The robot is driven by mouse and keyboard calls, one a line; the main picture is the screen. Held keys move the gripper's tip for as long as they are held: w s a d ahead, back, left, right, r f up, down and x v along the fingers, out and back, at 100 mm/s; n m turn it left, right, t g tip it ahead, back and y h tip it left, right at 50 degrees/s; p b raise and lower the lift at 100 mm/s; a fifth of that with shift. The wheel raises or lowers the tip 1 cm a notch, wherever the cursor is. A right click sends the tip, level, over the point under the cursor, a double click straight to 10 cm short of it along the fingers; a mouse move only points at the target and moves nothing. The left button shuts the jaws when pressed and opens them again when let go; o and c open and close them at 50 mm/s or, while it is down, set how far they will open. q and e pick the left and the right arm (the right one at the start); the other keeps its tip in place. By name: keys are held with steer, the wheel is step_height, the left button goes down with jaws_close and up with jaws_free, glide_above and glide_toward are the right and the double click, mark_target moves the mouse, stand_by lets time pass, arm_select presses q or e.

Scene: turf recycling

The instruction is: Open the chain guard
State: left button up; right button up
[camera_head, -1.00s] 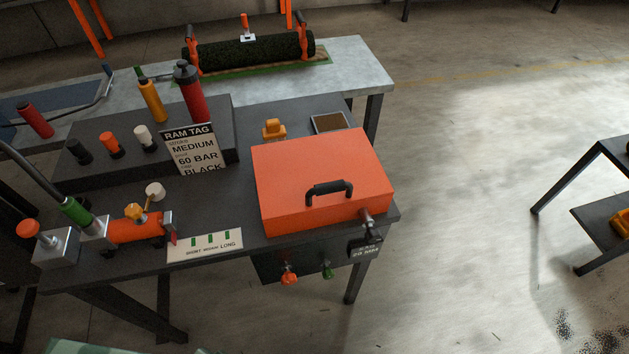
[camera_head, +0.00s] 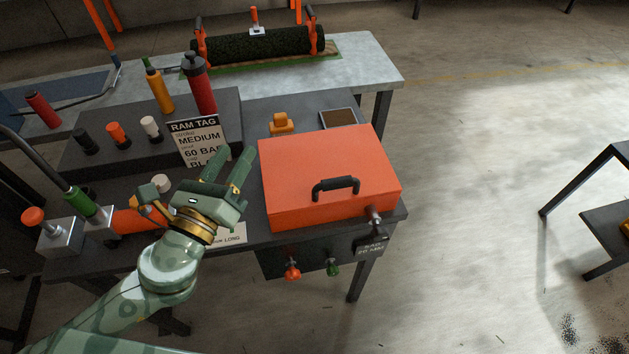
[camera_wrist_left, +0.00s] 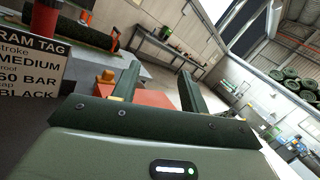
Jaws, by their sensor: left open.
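The chain guard appears to be the orange box-shaped cover (camera_head: 325,170) with a black handle (camera_head: 335,187) at its front. It sits closed on the right end of the dark bench. My left gripper (camera_head: 228,168) is open and empty, its fingers pointing up and away, just left of the cover and apart from it. In the left wrist view the two fingers (camera_wrist_left: 157,88) stand wide apart, with part of the orange cover (camera_wrist_left: 152,98) between and beyond them. My right gripper is not in view.
A ram tag sign (camera_head: 196,142) stands behind the left gripper. An orange cylinder (camera_head: 138,220) on the bench is partly hidden by my left arm. Red and green knobs (camera_head: 292,271) hang below the bench front.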

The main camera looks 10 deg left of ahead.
arm_select(q)
steer(key=d+f+m+g+h, duration=0.1)
steer(key=d+m+g+h, duration=0.25)
steer(key=m+h, duration=0.45)
steer(key=m+g, duration=0.6)
steer(key=m, duration=0.9)
glide_toward(324, 188)
steer(key=shift+y, duration=0.4)
steer(key=x, duration=0.4)
steer(key=p+x, duration=0.1)
steer(key=x, duration=0.7)
steer(key=shift+w+d+r, duration=0.15)
steer(key=shift+d, duration=0.3)
jaws_close()
